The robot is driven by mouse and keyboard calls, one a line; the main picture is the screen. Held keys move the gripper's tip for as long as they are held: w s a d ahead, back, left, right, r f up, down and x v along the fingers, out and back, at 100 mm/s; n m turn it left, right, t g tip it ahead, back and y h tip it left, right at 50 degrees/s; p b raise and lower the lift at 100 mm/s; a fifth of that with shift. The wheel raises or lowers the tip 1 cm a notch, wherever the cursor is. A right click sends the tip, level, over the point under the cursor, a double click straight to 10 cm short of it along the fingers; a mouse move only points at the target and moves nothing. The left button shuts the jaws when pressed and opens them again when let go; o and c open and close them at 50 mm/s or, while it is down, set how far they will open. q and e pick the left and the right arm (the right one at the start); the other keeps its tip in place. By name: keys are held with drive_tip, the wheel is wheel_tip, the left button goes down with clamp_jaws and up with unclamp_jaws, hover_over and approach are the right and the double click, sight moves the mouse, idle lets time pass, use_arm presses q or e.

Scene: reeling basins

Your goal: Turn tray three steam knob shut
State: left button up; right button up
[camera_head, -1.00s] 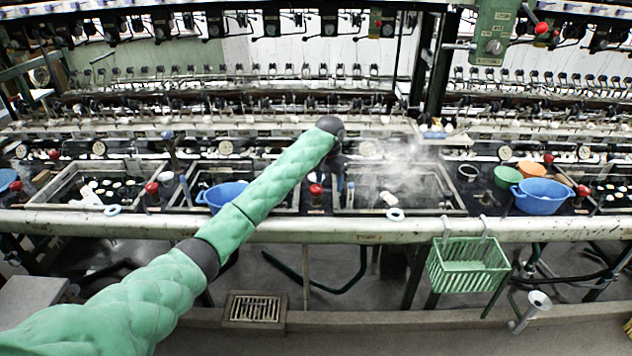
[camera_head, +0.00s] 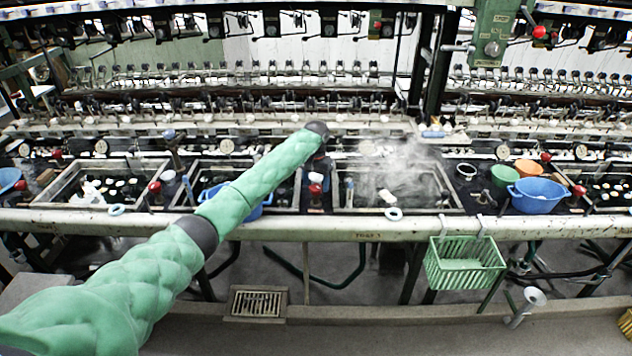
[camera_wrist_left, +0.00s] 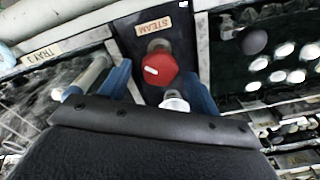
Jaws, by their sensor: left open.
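The red steam knob (camera_wrist_left: 160,69) sits below a STEAM label (camera_wrist_left: 153,27) in the left wrist view, with a TRAY 3 label (camera_wrist_left: 42,52) to its left. In the head view the knob (camera_head: 315,190) is at the near left corner of the steaming basin (camera_head: 400,211). My left gripper (camera_wrist_left: 158,76) is open, its blue fingers on either side of the knob's lower part in the wrist view. I cannot tell whether they touch it. In the head view my wrist largely hides the left gripper (camera_head: 321,164). My right gripper is not in view.
A white-capped fitting (camera_wrist_left: 174,101) stands between the fingers beside the knob. A blue basin (camera_head: 538,195) and green bowl (camera_head: 505,176) are at right. A green basket (camera_head: 465,265) hangs from the front rail (camera_head: 300,229). Steam drifts over tray three.

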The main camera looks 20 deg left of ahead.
use_arm(q)
drive_tip(key=shift+f, duration=0.45)
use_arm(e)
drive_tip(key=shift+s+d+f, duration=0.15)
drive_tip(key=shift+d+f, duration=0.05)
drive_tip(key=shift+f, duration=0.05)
use_arm(q)
drive_tip(key=c, duration=1)
drive_tip(key=shift+o, duration=0.2)
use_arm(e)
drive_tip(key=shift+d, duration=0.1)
use_arm(q)
drive_tip(key=shift+m, duration=1.5)
drive_tip(key=m, duration=0.5)
drive_tip(key=shift+m, duration=0.6)
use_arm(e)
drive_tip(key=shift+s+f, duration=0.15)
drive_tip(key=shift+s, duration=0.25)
